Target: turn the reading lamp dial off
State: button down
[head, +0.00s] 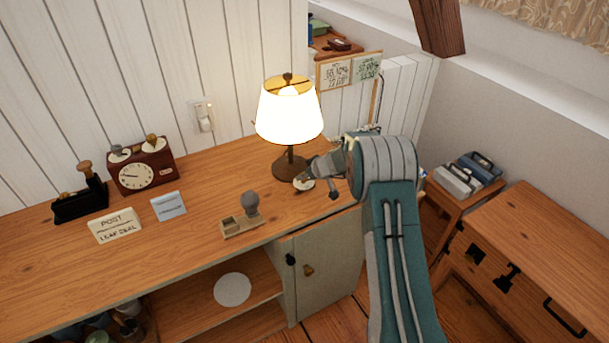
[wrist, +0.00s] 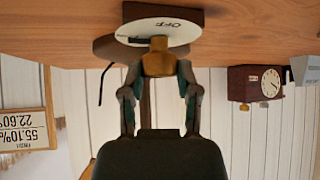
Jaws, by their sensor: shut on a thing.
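The reading lamp (head: 290,118) stands on the wooden desk with its shade brightly lit. Its dial has a white disc (head: 304,184) beside the dark lamp base (head: 283,170). A brass-coloured knob (wrist: 157,56) stands out from the disc. My gripper (wrist: 158,72) has a finger on each side of the knob and is shut on it. In the head view my gripper (head: 312,172) partly covers the dial.
A wooden clock (head: 141,168), a POST card (head: 115,226), a blue card (head: 168,206) and a wooden block with a grey knob (head: 241,220) stand left on the desk (head: 60,258). A wall switch (head: 204,118) is behind. The cabinet door (head: 322,262) is below.

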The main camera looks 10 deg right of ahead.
jog(key=shift+a+m+t+h, duration=0.1)
jog(key=shift+m+t+h, duration=0.6)
jog(key=shift+m+h, duration=1.1)
jog(key=shift+m, duration=0.6)
jog(key=shift+c, duration=1.7)
grip_release()
jog(key=v, duration=1.1)
jog(key=shift+s+r, duration=0.25)
jog(key=shift+s, duration=0.05)
